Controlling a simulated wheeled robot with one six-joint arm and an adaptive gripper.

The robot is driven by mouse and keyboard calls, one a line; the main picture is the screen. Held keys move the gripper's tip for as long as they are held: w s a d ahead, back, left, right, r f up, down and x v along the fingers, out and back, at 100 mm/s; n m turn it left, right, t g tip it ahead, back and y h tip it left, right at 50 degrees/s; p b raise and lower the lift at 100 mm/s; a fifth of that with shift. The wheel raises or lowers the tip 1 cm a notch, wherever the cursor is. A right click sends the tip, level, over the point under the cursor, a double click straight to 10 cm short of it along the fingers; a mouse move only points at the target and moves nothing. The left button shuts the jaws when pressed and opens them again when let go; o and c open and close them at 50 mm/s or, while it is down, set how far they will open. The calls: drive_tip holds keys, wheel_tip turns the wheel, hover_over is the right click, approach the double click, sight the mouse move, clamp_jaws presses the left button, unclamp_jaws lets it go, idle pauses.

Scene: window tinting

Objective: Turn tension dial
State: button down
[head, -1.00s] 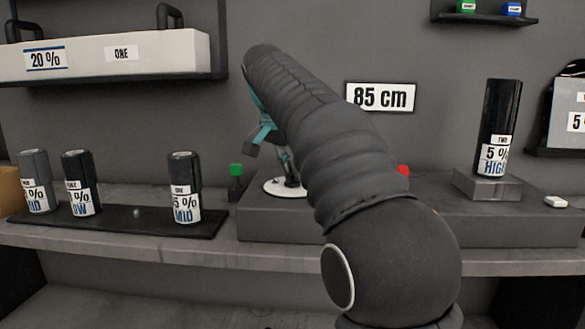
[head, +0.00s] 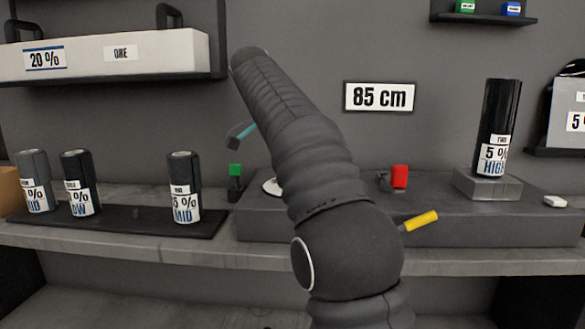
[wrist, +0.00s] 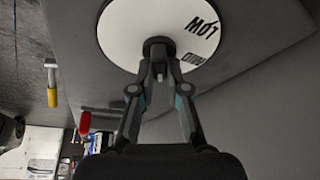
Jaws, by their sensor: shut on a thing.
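The tension dial is a white disc (wrist: 122,35) with black lettering, "LOW" and a second partly hidden label, upside down in the wrist view. A dark knob (wrist: 157,46) stands at its centre. My gripper (wrist: 158,72) has its fingers closed together at this knob and is shut on it. In the head view only a white sliver of the dial (head: 269,187) shows left of my arm. My arm covers the rest of it and the fingertips there.
A red-handled part (head: 399,177) and a yellow handle (head: 422,221) sit right of my arm on the dark base (head: 500,222). A green-topped part (head: 235,170) is left of the dial. Several labelled rolls stand on a tray (head: 135,226) at left; another roll (head: 499,130) stands at right.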

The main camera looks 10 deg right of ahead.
idle(0.3)
drive_tip(key=c, duration=1.2)
unclamp_jaws()
drive_tip(key=shift+o, duration=0.2)
drive_tip(key=shift+n, duration=0.3)
